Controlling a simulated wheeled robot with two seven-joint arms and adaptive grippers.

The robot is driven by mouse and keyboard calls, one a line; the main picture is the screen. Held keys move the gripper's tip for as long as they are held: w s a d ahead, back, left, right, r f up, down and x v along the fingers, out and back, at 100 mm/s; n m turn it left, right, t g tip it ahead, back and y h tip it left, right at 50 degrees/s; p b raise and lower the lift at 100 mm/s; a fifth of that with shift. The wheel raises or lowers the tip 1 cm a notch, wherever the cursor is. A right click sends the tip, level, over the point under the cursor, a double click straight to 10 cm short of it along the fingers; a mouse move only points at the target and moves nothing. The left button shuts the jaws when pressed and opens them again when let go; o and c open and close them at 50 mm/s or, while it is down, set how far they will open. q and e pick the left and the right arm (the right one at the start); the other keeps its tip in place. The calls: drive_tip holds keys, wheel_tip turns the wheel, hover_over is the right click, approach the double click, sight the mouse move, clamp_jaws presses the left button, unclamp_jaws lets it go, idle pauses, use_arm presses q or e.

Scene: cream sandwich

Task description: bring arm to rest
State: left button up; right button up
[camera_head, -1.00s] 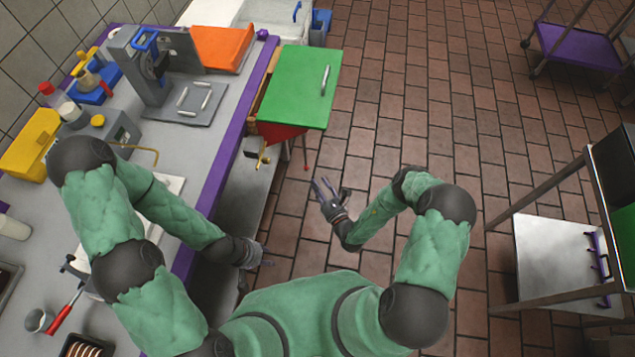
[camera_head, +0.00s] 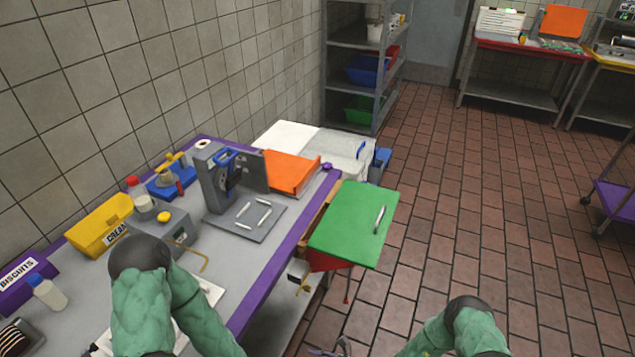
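My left arm (camera_head: 142,300), in a green sleeve with a dark elbow, comes in at the bottom left, over the near part of the grey worktop (camera_head: 263,262). Its forearm runs down out of the picture, and its gripper is out of view. My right arm (camera_head: 455,330) is at the bottom right, over the tiled floor. Only a small dark piece of my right gripper (camera_head: 338,349) shows at the bottom edge, apart from any object. Its fingers are mostly cut off, so I cannot tell whether it is open or shut.
The worktop with a purple edge holds a grey press (camera_head: 222,180), a yellow CREAM bin (camera_head: 98,226), bottles and an orange tray (camera_head: 291,172). The brown tiled floor (camera_head: 475,200) is open to the right.

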drive_tip(key=s+d+n+g+h, duration=0.2)
drive_tip(key=s+n+g+h, duration=0.1)
drive_tip(key=s+n+g, duration=0.4)
drive_tip(key=s+d+n+g+h, duration=0.2)
drive_tip(key=s+n+g, duration=0.15)
drive_tip(key=s, duration=0.45)
drive_tip(key=w+d+r+n+t+h, duration=0.3)
drive_tip(key=d+n, duration=0.4)
drive_tip(key=n, duration=0.3)
drive_tip(key=shift+w+r+t+h, duration=0.25)
drive_tip(key=shift+w+t+h, duration=0.45)
drive_tip(key=shift+t+h, duration=0.5)
